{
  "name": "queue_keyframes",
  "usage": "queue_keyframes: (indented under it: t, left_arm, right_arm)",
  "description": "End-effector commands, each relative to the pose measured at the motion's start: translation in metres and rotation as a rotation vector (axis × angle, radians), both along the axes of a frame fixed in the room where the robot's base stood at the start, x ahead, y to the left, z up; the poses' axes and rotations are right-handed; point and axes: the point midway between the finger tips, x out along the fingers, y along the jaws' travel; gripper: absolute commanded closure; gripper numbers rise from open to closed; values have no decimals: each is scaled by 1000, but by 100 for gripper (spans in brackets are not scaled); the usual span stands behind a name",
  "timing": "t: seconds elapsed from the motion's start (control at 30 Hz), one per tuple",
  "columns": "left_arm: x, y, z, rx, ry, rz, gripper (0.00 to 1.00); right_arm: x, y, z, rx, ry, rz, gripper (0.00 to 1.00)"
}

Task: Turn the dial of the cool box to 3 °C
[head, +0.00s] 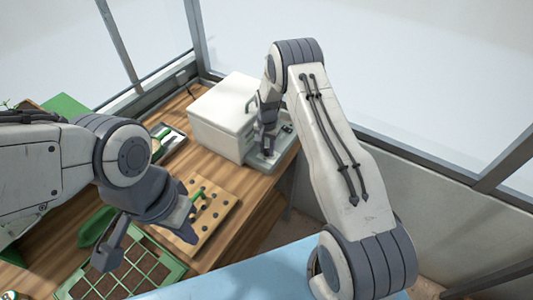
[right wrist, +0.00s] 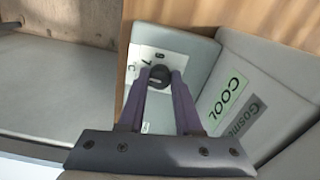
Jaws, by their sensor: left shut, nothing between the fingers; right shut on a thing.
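The cool box (head: 222,112) is a white lidded box with a handle at the back of the bench. In the right wrist view its side (right wrist: 290,75) carries a green COOL label. The dial (right wrist: 159,71) is a round black knob on a white marked face. My right gripper (head: 266,148) is shut on the dial, with a dark finger on each side of it in the right wrist view (right wrist: 161,82). The fingers cover part of the scale, and the setting is too small to read. My left gripper (head: 186,228) is shut and empty, above the bench front.
A wooden board with holes (head: 217,207) and a green peg lies mid-bench. A green-framed seed tray (head: 172,262) sits at the front left below my left gripper. A small grey tray (head: 178,143) lies left of the box. Window frames border the bench behind.

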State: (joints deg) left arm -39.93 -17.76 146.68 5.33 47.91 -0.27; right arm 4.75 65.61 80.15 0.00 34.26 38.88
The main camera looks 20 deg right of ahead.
Motion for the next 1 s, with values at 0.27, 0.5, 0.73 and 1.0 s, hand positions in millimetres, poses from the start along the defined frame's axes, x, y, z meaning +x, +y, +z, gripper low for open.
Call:
queue_keyframes:
  t: [0.27, 0.5, 0.73, 1.0]
  left_arm:
    - [0, 0, -30, 0, 0, 5, 100]
    - [0, 0, -47, 0, 1, 8, 100]
    - [0, 0, -61, 0, 1, 7, 100]
    - [0, 0, -73, 0, 1, 6, 100]
  right_arm:
    - [1, -1, -3, -1, -4, 264, 100]
    - [1, -1, -2, -1, -4, 491, 100]
    - [1, -1, -2, -1, -3, 710, 100]
    - [1, -1, -1, -1, -3, 963, 100]
